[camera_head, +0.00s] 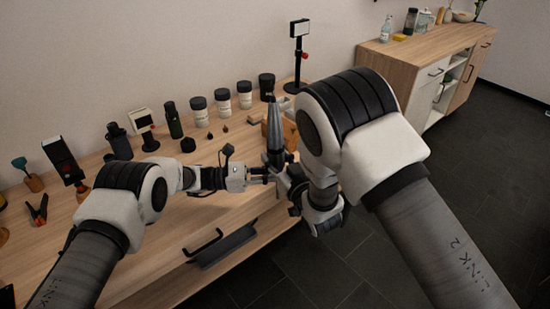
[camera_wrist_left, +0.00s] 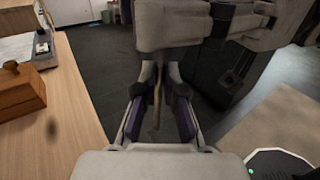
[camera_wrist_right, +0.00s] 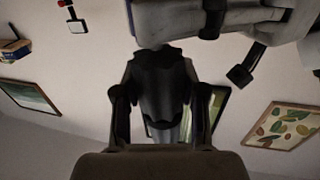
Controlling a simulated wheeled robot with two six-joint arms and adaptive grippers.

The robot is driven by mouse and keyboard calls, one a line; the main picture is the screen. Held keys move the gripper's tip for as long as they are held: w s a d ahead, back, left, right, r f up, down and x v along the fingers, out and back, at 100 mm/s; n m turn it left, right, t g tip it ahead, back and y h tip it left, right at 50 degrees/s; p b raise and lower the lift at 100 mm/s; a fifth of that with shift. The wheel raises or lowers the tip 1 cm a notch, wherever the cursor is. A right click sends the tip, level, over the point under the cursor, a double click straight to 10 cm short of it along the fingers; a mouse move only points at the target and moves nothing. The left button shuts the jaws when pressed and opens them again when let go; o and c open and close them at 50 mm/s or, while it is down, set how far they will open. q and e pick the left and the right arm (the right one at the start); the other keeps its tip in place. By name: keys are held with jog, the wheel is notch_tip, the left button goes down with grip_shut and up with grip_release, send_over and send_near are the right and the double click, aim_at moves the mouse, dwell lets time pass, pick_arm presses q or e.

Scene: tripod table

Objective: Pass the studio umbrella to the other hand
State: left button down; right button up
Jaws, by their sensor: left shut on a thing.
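The studio umbrella (camera_head: 274,128) is folded, dark grey and upright with its tip up, between my two grippers above the table's front edge. My left gripper (camera_head: 262,174) reaches in from the left low on it. In the left wrist view, my left gripper (camera_wrist_left: 160,78) is shut on a thin brown rod, which looks like its handle. My right gripper (camera_head: 284,178) is at the umbrella's lower part, partly hidden by its own arm. In the right wrist view, the fingers of my right gripper (camera_wrist_right: 160,105) stand on both sides of the dark umbrella (camera_wrist_right: 160,85); I cannot tell if they touch it.
The wooden table (camera_head: 190,222) carries a row of jars (camera_head: 223,103), dark bottles (camera_head: 173,120), a stand light (camera_head: 299,55), pliers (camera_head: 39,211) and a wooden block (camera_head: 289,135) close behind the umbrella. A sideboard (camera_head: 400,50) stands at the back right. The floor at right is clear.

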pick_arm(q)
jog(key=shift+d, duration=0.15)
pick_arm(e)
jog(key=shift+a, duration=0.15)
jog(key=shift+c, duration=0.9)
pick_arm(q)
jog(key=c, duration=1.2)
grip_release()
pick_arm(e)
grip_shut()
